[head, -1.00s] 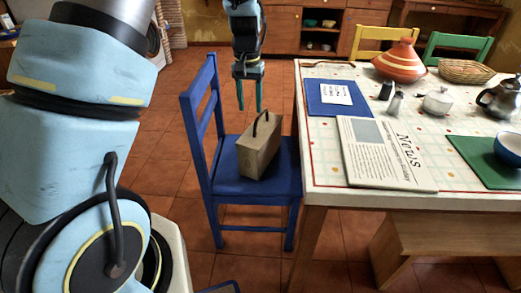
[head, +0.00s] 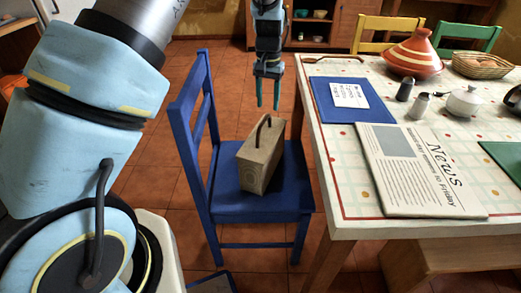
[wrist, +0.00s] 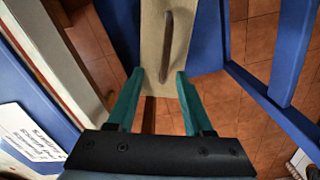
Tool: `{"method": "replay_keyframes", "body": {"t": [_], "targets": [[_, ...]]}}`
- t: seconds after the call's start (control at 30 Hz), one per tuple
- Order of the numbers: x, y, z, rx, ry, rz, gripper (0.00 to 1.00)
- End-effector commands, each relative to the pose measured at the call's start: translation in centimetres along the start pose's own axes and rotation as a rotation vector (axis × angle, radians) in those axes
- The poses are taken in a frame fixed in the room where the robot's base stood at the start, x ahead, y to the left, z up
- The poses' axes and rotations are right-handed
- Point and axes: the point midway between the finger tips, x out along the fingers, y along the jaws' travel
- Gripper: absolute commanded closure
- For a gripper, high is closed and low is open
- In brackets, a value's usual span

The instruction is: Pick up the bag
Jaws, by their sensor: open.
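The bag (head: 261,157) is a tan, boxy bag with a dark arched handle (head: 263,128) on top. It stands upright on the seat of a blue chair (head: 229,190). My gripper (head: 268,99) points down in the head view, above and behind the bag, apart from it. Its jaws are open and empty. In the wrist view, the two green fingers (wrist: 163,78) are spread, with the bag's top (wrist: 152,28) and its handle (wrist: 166,45) ahead of them. The bag's far side is hidden in the head view.
A table (head: 347,217) stands right of the chair, with a newspaper (head: 415,172), a blue folder (head: 336,113), shakers, a sugar bowl and an orange tagine (head: 412,56). The chair's backrest (head: 188,125) rises left of the bag. Tiled floor lies open behind the chair.

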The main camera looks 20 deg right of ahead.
Motion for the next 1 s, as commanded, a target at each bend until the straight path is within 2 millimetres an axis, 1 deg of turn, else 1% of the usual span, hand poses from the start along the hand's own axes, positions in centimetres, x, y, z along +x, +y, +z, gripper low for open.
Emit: {"method": "replay_keyframes", "body": {"t": [0.23,0.3,0.47,0.63,0.7,0.8,1.0], "targets": [[3.7,-0.1,0.2,-0.001,-0.005,0.0,0.49],[4.5,-0.1,0.1,0.0,-0.004,-0.001,0.49],[5.9,-0.3,0.3,-0.002,-0.003,0.0,0.49],[8.3,-1.0,0.9,-0.001,-0.006,-0.001,0.49],[9.3,-0.9,0.8,-0.001,-0.004,0.0,0.49],[10.1,-0.9,0.7,-0.001,-0.003,-0.001,0.49],[10.3,-0.9,0.7,0.0,0.0,0.0,0.49]]}}
